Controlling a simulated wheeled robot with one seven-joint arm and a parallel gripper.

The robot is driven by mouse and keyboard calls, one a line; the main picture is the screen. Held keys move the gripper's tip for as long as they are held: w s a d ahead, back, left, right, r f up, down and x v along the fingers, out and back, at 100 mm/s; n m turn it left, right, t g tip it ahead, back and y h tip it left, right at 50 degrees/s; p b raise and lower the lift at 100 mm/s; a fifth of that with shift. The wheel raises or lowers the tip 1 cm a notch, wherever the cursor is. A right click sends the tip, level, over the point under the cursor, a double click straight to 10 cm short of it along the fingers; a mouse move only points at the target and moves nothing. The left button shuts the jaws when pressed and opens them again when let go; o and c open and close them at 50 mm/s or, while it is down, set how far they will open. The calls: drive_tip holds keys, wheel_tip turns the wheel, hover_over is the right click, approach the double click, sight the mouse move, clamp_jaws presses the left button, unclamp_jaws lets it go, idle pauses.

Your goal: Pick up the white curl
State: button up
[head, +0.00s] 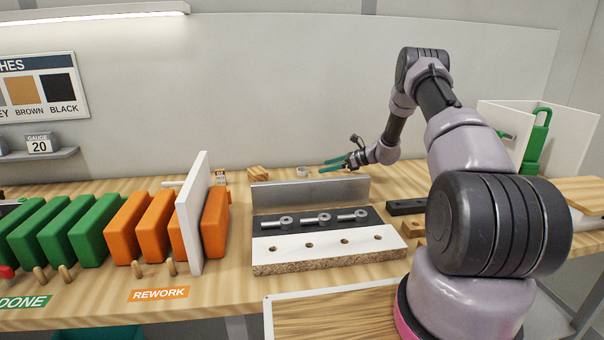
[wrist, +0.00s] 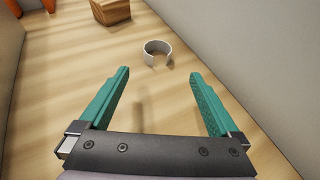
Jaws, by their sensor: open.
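The white curl (wrist: 157,54) is a small open ring of thin band lying on the wooden bench. In the head view the white curl (head: 303,171) sits behind the metal fence, small and pale. My gripper (wrist: 160,75) is open and empty, its two teal fingers spread apart. The curl lies just beyond the fingertips, roughly centred between them, not touching either. In the head view my gripper (head: 335,163) is to the right of the curl, low over the bench.
A wooden block (wrist: 110,11) lies beyond the curl to the left. A metal fence (head: 310,193) with a drilled white board (head: 330,246) stands in front. The back wall (head: 300,90) is close behind. Orange pieces (head: 128,228) stand at left. Bench around the curl is clear.

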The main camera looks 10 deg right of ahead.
sight(308, 175)
drive_tip(key=x, duration=0.3)
drive_tip(key=shift+w+a+f, duration=0.15)
drive_tip(key=shift+a, duration=0.1)
drive_tip(key=x, duration=0.5)
drive_tip(key=shift+a, duration=0.3)
drive_tip(key=c, duration=1.4)
